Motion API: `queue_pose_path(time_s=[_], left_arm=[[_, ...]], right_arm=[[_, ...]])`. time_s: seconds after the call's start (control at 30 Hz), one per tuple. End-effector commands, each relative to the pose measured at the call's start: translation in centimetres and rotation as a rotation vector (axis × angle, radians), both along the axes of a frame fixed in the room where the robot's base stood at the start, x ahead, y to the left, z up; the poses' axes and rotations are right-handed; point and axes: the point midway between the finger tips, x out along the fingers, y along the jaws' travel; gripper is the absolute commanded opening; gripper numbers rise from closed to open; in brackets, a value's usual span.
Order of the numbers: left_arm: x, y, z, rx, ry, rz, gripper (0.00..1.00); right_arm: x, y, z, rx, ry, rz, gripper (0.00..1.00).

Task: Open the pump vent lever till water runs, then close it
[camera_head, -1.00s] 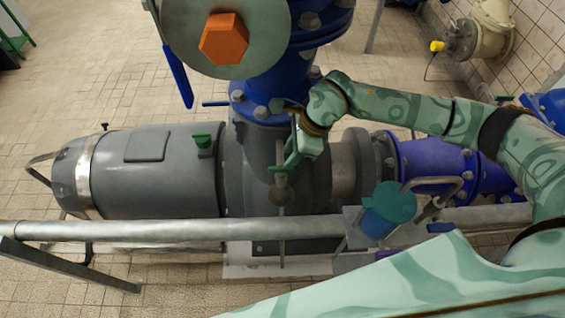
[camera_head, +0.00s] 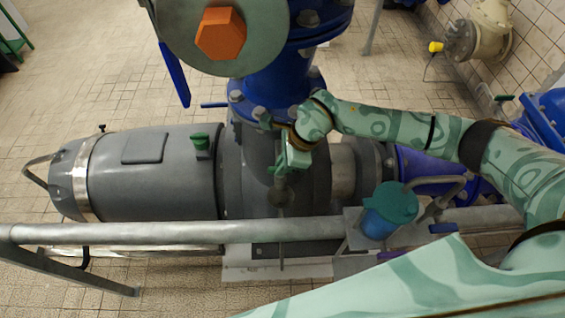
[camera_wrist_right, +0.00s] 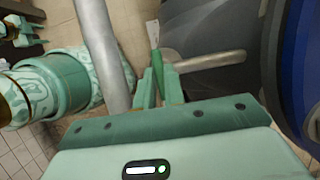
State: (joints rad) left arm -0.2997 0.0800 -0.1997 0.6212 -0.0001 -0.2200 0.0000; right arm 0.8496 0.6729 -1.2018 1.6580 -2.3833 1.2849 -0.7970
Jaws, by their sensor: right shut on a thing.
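The grey pump (camera_head: 262,185) stands in the middle of the head view. My right gripper (camera_head: 281,165) reaches it from the right, just above a small grey valve body (camera_head: 281,190) with a thin grey pipe (camera_head: 281,235) hanging below. In the right wrist view, the green vent lever (camera_wrist_right: 155,62) sits between the fingers of my right gripper (camera_wrist_right: 157,84), which is shut on it. In the head view the gripper and wrist mostly cover the lever. I cannot make out water at the thin pipe.
A horizontal grey rail (camera_head: 170,233) runs in front of the pump. A blue canister with teal lid (camera_head: 385,210) stands at the right. A blue column with an orange hexagon (camera_head: 220,34) rises behind. Tiled floor (camera_head: 110,75) is open at back left.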

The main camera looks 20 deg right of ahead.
Motion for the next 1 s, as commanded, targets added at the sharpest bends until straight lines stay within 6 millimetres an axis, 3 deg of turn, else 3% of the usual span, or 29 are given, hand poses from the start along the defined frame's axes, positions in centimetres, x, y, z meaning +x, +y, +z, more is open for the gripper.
queue_pose_path(time_s=[0.27, 1.0], left_arm=[[-0.1, 0.0, -0.4, 0.0, 0.003, 0.0, 0.49], [-1.1, 0.0, -3.3, 0.0, 0.025, 0.0, 0.49]], right_arm=[[0.2, -0.1, 0.0, -0.001, -0.001, 0.079, 0.0], [0.5, -0.1, -0.2, -0.001, -0.001, 0.606, 0.0]])
